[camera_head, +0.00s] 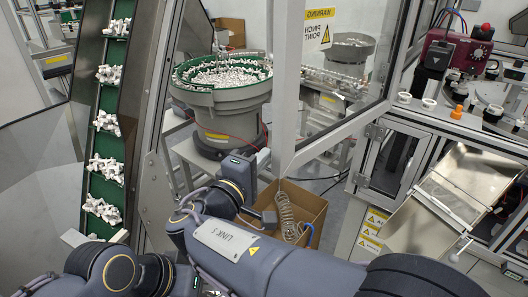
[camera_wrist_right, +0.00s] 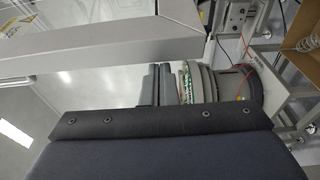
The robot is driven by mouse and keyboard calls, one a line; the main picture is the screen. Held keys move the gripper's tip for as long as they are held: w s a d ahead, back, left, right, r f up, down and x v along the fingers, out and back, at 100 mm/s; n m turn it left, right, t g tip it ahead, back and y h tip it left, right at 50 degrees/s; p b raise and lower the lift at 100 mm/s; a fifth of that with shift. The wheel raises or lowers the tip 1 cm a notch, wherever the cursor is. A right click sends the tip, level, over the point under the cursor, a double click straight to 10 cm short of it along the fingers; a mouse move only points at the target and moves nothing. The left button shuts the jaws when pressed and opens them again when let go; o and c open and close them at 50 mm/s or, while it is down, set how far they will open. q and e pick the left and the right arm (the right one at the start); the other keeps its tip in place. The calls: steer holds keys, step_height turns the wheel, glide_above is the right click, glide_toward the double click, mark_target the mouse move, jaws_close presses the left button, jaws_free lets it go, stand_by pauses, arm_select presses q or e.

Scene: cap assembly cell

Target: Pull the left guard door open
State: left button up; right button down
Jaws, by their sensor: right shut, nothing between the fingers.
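The guard door (camera_head: 288,85) is a clear panel in a pale metal frame with a yellow pinch-point warning label. In the head view it stands swung out at an angle from the cell, with a hinge at its lower right. Its pale frame also crosses the top of the right wrist view (camera_wrist_right: 120,46). My right gripper (camera_head: 263,160) is shut and empty, just left of the door frame's lower left corner. Its dark fingers show in the right wrist view (camera_wrist_right: 157,84), below the frame; I cannot tell whether they touch it. My left gripper is out of view.
A bowl feeder (camera_head: 222,98) full of white parts stands behind my right gripper. A green cleated conveyor (camera_head: 95,140) rises at the left. A cardboard box (camera_head: 300,205) with a coiled hose sits below the door. Cell machinery (camera_head: 455,55) fills the right.

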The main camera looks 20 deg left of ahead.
steer(key=shift+d+f, duration=0.15)
steer(key=shift+f, duration=0.05)
stand_by(0.3)
